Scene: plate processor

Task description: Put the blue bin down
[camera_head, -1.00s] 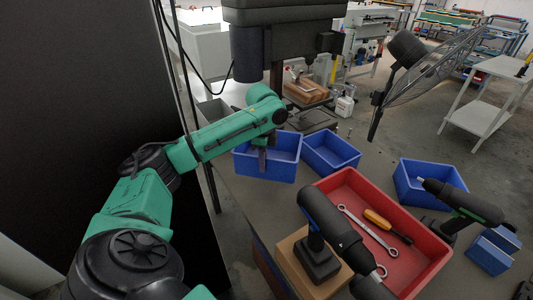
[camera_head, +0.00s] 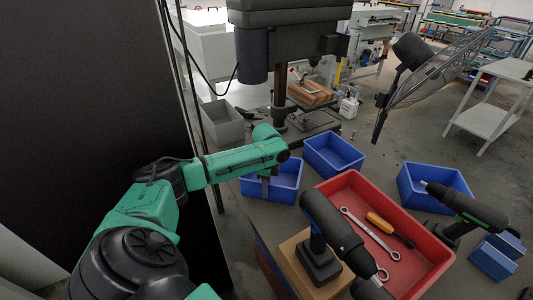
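A blue bin (camera_head: 286,193), open-topped and upright, is at the near left of the bench, left of the red tray. My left arm reaches in from the left, and its gripper (camera_head: 265,187) points down at the bin's wall, with dark fingers overlapping it. The bin has moved along with the gripper, so it appears shut on the wall; the fingertips are partly hidden. I cannot tell whether the bin's underside touches the bench. My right gripper is not in view.
A second blue bin (camera_head: 333,165) stands just behind, and a third (camera_head: 426,201) at the right. A red tray (camera_head: 436,268) holds wrenches and a screwdriver. A drill (camera_head: 325,240) stands on a cardboard box (camera_head: 295,272). A grey bin (camera_head: 222,124) sits behind the arm.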

